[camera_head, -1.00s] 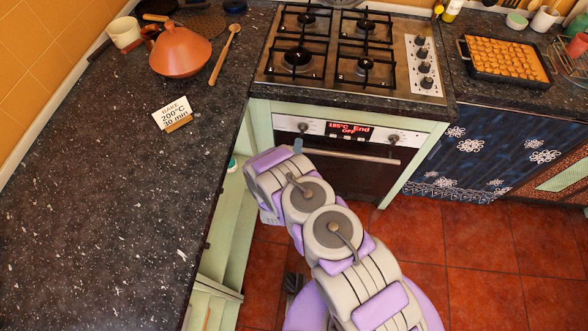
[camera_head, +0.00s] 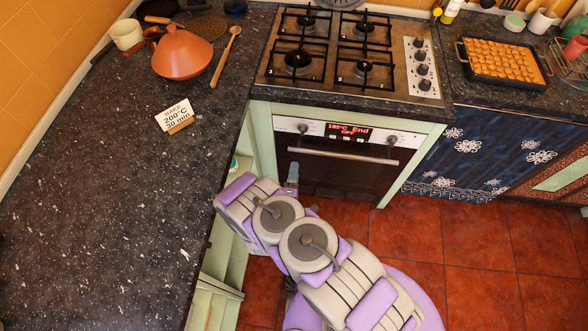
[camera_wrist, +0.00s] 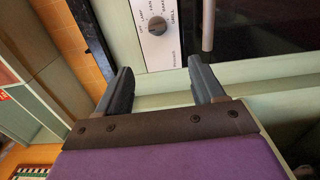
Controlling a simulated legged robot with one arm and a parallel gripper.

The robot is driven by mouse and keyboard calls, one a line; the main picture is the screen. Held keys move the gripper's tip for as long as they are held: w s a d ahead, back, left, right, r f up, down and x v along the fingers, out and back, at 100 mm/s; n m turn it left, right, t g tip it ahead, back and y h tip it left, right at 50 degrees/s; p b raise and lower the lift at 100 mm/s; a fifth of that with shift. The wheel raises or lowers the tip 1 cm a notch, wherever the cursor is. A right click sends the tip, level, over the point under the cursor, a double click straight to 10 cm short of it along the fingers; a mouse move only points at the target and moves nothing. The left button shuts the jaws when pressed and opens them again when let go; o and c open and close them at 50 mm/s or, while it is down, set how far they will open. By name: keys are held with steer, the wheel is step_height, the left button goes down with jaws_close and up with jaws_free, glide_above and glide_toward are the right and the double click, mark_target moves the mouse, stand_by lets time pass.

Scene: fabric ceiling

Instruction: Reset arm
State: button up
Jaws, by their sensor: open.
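My gripper shows in the wrist view (camera_wrist: 165,80) with its two dark fingers apart and nothing between them. It faces the oven's control panel and the pale green frame around it. In the head view the gripper's tip (camera_head: 292,174) shows just below the left end of the oven handle, mostly hidden behind my arm. My arm is folded low in front of the counter corner. The oven (camera_head: 335,170) has its door closed, and its display reads 185°C End OFF.
The dark counter (camera_head: 100,210) lies left of my arm, with a bake card (camera_head: 176,115), an orange tagine (camera_head: 182,53) and a wooden spoon (camera_head: 226,55). A gas hob (camera_head: 340,60) and a full baking tray (camera_head: 503,62) are behind. Red floor tiles (camera_head: 480,260) at right are clear.

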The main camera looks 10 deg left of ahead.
steer(key=w+a+r+m+g, duration=0.2)
steer(key=w+r+m+g, duration=0.5)
steer(key=w+r+m, duration=0.15)
steer(key=s+d+r+m+g+y, duration=0.1)
steer(key=s+r+m+g, duration=0.1)
steer(key=r, duration=0.4)
steer(key=s+d+r+m+g+y, duration=0.1)
steer(key=s+r+m+g, duration=0.15)
steer(key=r, duration=0.45)
steer(key=s+d+r+m+g, duration=0.1)
steer(key=s+d+r, duration=0.5)
steer(key=s, duration=0.6)
steer(key=s+d+r+m+g+h, duration=0.1)
steer(key=s+d+r+m+g, duration=0.1)
steer(key=s+d+r+g, duration=0.2)
steer(key=s+d+r+m+g, duration=0.1)
steer(key=s+d+r+g, duration=0.2)
steer(key=s+d+r, duration=0.7)
steer(key=s, duration=1)
steer(key=shift+s+d+r+m, duration=0.2)
steer(key=shift+s+r+m, duration=0.15)
steer(key=shift+r+m, duration=0.05)
